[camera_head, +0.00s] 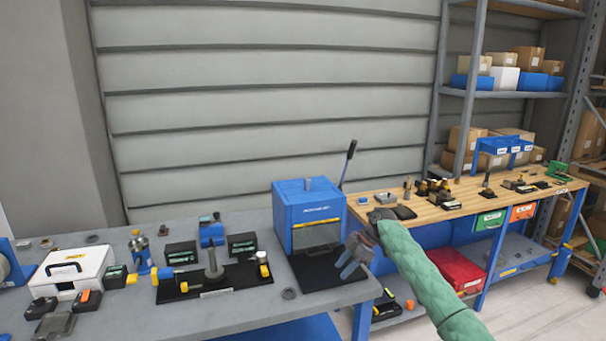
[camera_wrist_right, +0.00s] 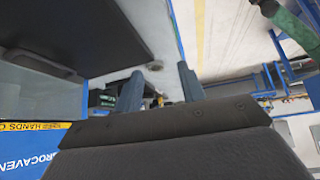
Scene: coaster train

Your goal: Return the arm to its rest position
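My right gripper (camera_head: 352,262) is in front of the blue press box (camera_head: 309,215), near the right end of the grey workbench (camera_head: 240,312). Its arm comes in from the lower right in a green sleeve. In the right wrist view its two blue-grey fingers (camera_wrist_right: 160,92) stand apart with nothing visible between them. My left gripper is not in view.
A wooden-topped bench (camera_head: 450,203) with small tools stands to the right, with a red bin (camera_head: 458,270) below. A black fixture (camera_head: 215,284) and white case (camera_head: 75,270) sit left.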

